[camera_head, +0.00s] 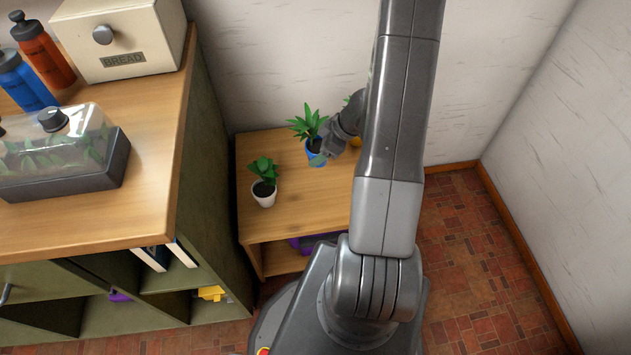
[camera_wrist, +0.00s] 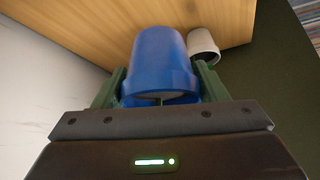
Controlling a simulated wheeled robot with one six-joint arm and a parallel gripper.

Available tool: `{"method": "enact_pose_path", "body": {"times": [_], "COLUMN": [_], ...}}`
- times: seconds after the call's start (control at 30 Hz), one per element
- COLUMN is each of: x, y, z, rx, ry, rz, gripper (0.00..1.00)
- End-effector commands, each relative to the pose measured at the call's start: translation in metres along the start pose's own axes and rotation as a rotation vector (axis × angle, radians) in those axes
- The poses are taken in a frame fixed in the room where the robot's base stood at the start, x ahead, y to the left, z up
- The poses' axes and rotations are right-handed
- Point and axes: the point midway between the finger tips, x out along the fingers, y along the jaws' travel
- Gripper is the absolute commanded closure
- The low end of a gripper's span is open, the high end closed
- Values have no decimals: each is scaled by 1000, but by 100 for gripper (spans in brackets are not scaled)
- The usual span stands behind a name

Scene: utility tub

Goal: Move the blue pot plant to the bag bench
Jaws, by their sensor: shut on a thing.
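The blue pot plant (camera_head: 316,158), a blue pot with green leaves, is at the low wooden bench (camera_head: 290,205) near the wall. My gripper (camera_head: 327,153) is shut on it from the right in the head view. In the wrist view the blue pot (camera_wrist: 163,62) fills the space between my green fingers (camera_wrist: 161,82). I cannot tell whether the pot touches the bench top or hangs just above it. Nothing in view is clearly marked as the bag bench; a purple thing (camera_head: 307,242) shows in the open space under this bench top.
A white pot plant (camera_head: 264,192) stands close by on the bench; its pot shows in the wrist view (camera_wrist: 203,44). A yellow pot (camera_head: 354,141) is partly hidden behind my arm. A tall cabinet (camera_head: 150,215) stands left. Tiled floor (camera_head: 480,270) at right is clear.

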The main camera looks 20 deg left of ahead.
Motion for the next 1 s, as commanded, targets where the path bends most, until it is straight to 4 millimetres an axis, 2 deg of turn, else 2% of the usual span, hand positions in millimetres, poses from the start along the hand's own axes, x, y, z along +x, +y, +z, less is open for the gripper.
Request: {"method": "enact_pose_path", "body": {"times": [0.03, 0.1, 0.3, 0.57, 0.77, 1.0], "x": [17, 26, 40, 73, 86, 118], "y": [-10, -21, -36, -37, -36, -36], "z": [3, 2, 3, 25, 33, 54], "rx": [-43, -92, -156, -157, -157, -156], "ry": [1, 1, 0, 0, 0, -1], "rz": [-28, -59, -100, -102, -100, -100], "gripper": [64, 64, 64, 64, 64, 64]}}
